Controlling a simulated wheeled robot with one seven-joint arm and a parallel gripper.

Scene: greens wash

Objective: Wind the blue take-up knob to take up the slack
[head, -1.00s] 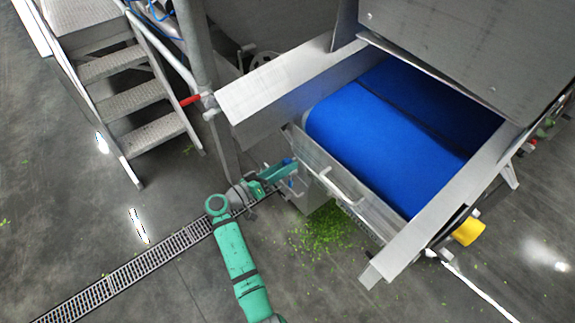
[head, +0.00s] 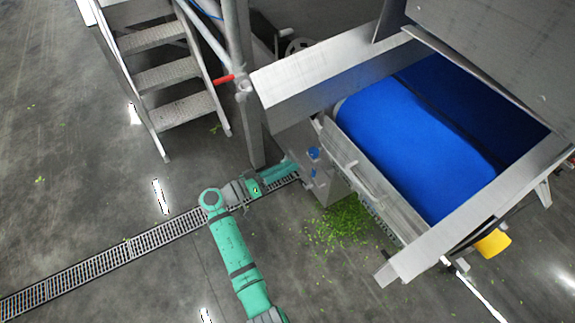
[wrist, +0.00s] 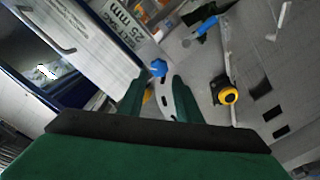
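The blue knob (head: 314,153) is on the grey metal box (head: 325,183) at the near end of the blue belt. In the wrist view a blue knob (wrist: 158,67) shows just beyond the fingertips, roughly in line with the gap between them. My gripper (head: 293,172) is beside the box, to the left of and below the knob in the head view. In the wrist view its green fingers (wrist: 158,95) stand apart, with nothing held between them. A label reading "BELT SAG 25 mm" (wrist: 122,27) is near the knob.
A yellow-and-black knob (wrist: 226,93) and a blue lever-like part (wrist: 207,26) are to the right in the wrist view. Greens litter the floor (head: 340,222) below the box. A steel post (head: 243,100) with a red handle (head: 223,79) and steps (head: 165,75) stand behind.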

